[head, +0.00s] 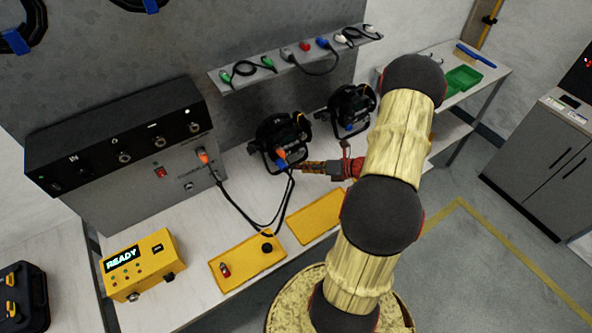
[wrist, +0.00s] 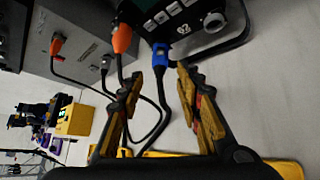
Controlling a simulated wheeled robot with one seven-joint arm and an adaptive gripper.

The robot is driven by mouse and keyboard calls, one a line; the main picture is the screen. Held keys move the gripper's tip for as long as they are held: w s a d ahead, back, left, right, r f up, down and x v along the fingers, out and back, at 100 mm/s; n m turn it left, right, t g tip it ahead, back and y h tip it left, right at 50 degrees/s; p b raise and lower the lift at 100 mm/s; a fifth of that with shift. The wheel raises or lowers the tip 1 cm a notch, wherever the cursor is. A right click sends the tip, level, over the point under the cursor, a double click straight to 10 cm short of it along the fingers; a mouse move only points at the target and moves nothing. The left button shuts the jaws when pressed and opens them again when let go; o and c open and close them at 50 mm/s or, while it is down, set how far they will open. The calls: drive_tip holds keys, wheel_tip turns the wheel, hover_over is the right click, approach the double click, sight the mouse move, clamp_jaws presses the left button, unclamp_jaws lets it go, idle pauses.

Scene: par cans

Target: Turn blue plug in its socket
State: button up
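The blue plug (wrist: 161,58) sits at the lower edge of the black par can (wrist: 195,20) in the wrist view, with a dark cable running down from it. In the head view the blue plug (head: 281,163) is a small spot under the near par can (head: 283,135). My gripper (wrist: 160,74) is open, its yellow fingers on either side of the blue plug's line, with a visible gap to each side. In the head view my gripper (head: 295,166) is at the par can's front. Whether a finger touches the plug cannot be told.
An orange plug (wrist: 122,38) sits just left of the blue one. Another orange plug (head: 203,156) is in the grey panel, with cables looping over the bench. A second par can (head: 351,105) stands behind. A yellow READY box (head: 140,262) and yellow mats (head: 236,278) lie in front.

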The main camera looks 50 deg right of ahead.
sight(287, 166)
drive_tip(key=shift+w+a+f+m+b, duration=0.1)
drive_tip(key=shift+w+f+m+b, duration=0.25)
drive_tip(key=shift+w+b, duration=0.15)
drive_tip(key=shift+w+a+f+m+b, duration=0.1)
drive_tip(key=shift+w+f+m+b, duration=0.2)
drive_tip(key=shift+w, duration=0.3)
drive_tip(key=shift+w+a+f, duration=0.1)
drive_tip(key=shift+w, duration=0.2)
drive_tip(key=shift+o, duration=0.7)
drive_tip(key=b+x, duration=0.2)
drive_tip(key=b, duration=0.1)
drive_tip(key=shift+f, duration=0.1)
drive_tip(key=shift+b+x, duration=1.25)
drive_tip(key=shift+x, duration=0.6)
drive_tip(key=shift+w+r, duration=0.1)
drive_tip(key=shift+r, duration=0.1)
drive_tip(key=shift+p, duration=0.45)
